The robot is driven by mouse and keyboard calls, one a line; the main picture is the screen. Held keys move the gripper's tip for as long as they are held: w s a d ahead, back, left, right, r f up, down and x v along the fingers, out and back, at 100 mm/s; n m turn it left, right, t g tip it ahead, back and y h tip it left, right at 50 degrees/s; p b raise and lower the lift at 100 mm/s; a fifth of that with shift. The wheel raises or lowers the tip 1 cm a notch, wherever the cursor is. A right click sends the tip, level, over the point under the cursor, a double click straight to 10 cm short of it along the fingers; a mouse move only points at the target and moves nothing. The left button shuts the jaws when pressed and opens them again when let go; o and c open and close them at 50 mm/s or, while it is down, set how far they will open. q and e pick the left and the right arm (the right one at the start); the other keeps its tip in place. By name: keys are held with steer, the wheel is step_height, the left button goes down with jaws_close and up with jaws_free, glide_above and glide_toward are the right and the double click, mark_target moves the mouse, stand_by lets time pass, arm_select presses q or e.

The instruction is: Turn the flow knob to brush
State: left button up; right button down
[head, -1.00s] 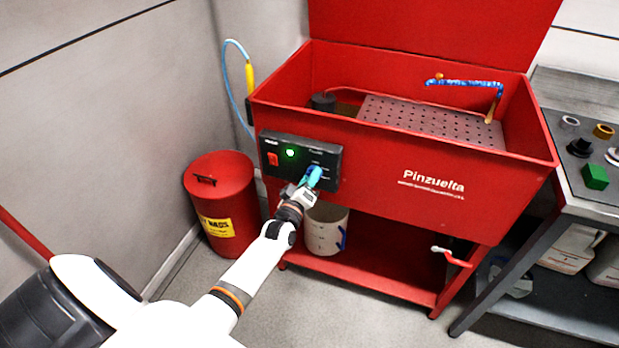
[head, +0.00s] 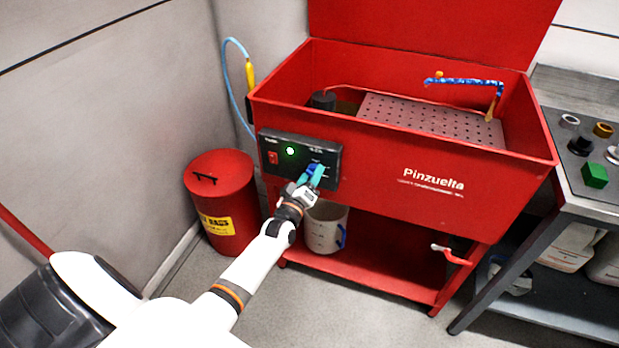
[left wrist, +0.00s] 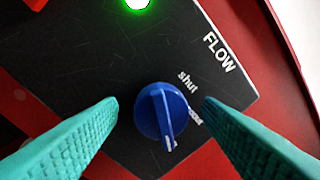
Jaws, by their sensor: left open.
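The blue flow knob (left wrist: 162,113) sits on the black control panel (head: 270,146) on the front of the red wash basin. In the left wrist view its ridge runs nearly up and down, and a white mark shows at its lower end. The words FLOW and "shut" are printed at its upper right; another label there is partly hidden by a finger. My left gripper (left wrist: 160,104) is open, with one teal finger on each side of the knob and gaps between. In the head view the left gripper (head: 315,176) covers most of the knob. My right gripper is not in view.
A green light (head: 290,151) and a red switch (head: 272,158) are on the panel. A red waste bin (head: 222,190) stands left of the basin (head: 385,150). A pale bucket (head: 325,232) stands below the panel. A bench (head: 590,202) with several knobs is at right.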

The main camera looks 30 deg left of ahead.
arm_select(q)
steer(key=v, duration=1.2)
